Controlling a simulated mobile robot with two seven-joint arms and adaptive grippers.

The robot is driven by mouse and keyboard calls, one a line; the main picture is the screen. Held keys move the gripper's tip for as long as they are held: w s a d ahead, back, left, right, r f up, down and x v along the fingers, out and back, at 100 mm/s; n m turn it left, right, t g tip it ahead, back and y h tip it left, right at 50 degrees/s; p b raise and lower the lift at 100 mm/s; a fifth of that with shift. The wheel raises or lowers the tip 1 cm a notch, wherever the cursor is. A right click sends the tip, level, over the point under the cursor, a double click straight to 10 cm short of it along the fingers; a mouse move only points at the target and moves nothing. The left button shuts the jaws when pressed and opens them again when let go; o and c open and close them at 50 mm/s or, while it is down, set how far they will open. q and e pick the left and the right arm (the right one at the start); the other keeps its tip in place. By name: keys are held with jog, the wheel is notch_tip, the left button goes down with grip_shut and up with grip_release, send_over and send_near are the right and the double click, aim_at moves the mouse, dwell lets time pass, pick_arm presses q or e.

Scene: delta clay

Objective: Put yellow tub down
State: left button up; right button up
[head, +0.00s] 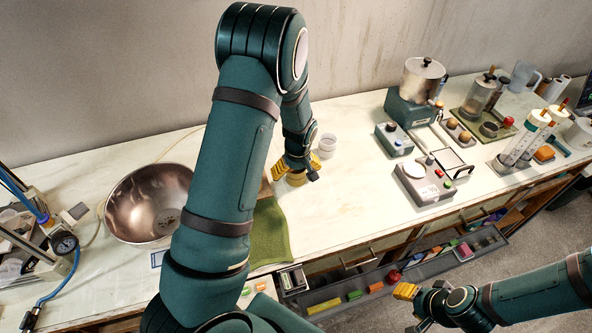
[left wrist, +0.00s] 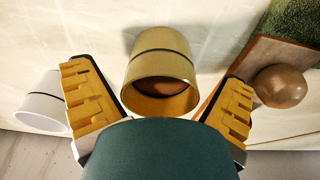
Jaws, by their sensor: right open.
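The yellow tub (head: 296,180) stands on the white bench directly below my left gripper (head: 295,167), which hides part of it in the head view. In the left wrist view the tub (left wrist: 160,70) shows its open mouth and a brown inside, with a dark band around its wall. The yellow fingers of my left gripper (left wrist: 160,103) are spread wide on either side of it, with no clear contact showing. My right gripper (head: 414,306) is open and empty at the lower right, in front of the bench.
A white cup (head: 327,143) stands close to the tub. A green mat (head: 268,232) and a wooden board (left wrist: 262,58) with a brown ball (left wrist: 281,87) lie on the other side. A metal bowl (head: 147,204) is to the left. Bench right of the cup is clear up to the scale (head: 424,182).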

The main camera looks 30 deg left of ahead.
pick_arm(q)
jog(key=shift+r, duration=0.1)
jog(key=r, duration=0.4)
jog(key=d+r, duration=0.1)
jog(key=r, duration=0.3)
jog(key=s+r+p, duration=0.1)
jog(key=r, duration=0.3)
jog(key=shift+s+d, duration=0.1)
jog(key=shift+d, duration=0.1)
jog(key=n+g+h+b, duration=0.1)
jog(key=n, duration=0.6)
send_near(298, 184)
jog(key=shift+w+a+f, duration=0.4)
jog(key=shift+a, duration=0.2)
jog(key=shift+w+a+f, duration=0.4)
jog(key=shift+a+f, duration=0.05)
jog(key=shift+a, duration=0.15)
jog(key=shift+w+f, duration=0.2)
jog(key=shift+f, duration=1.1)
jog(key=shift+w+f, duration=0.2)
jog(key=shift+f, duration=1.15)
jog(key=c, duration=1.4)
